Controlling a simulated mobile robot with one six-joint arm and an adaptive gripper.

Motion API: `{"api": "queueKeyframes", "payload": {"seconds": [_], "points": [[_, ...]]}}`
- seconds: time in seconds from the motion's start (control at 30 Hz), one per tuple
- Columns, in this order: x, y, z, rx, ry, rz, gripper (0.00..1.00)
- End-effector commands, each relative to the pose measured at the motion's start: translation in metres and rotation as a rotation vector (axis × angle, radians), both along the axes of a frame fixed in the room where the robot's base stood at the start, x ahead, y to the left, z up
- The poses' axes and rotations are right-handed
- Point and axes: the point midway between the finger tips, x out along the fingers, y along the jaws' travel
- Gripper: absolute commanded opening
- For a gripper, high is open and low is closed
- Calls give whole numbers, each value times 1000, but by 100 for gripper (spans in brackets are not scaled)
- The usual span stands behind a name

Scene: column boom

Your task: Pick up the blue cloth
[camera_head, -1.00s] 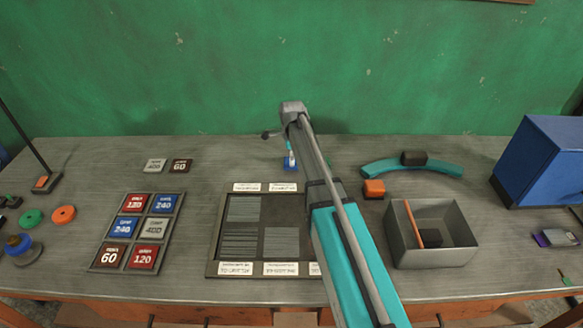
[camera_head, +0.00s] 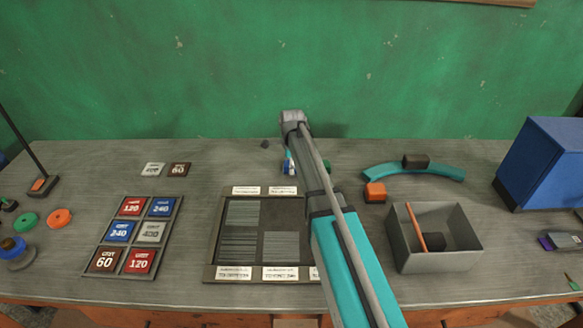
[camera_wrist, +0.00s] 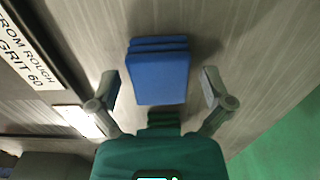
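The blue cloth (camera_wrist: 160,78) is a folded, layered stack lying flat on the bench in the wrist view. In the head view my arm hides most of the place around it. My gripper (camera_wrist: 159,73) is open above the cloth. One finger is on each side of it, with a visible gap between each finger and the cloth's edge. I cannot tell how high the fingertips are above the bench.
A framed dark board (camera_head: 212,230) with white labels lies close by in front. An orange block (camera_head: 375,192), a teal curved piece (camera_head: 385,172) and a grey open box (camera_head: 446,262) are to the right. A green wall (camera_head: 420,70) stands behind.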

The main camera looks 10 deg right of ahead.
Motion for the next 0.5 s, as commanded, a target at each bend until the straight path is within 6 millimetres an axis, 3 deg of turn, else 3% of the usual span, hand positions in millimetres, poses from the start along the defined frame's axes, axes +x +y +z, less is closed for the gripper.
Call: {"api": "queueKeyframes", "payload": {"seconds": [0.07,0.43,0.5], "points": [[0,1,0,0,0,0,87],[0,0,0,0,0,0,18],[0,0,0,0,0,0,17]]}}
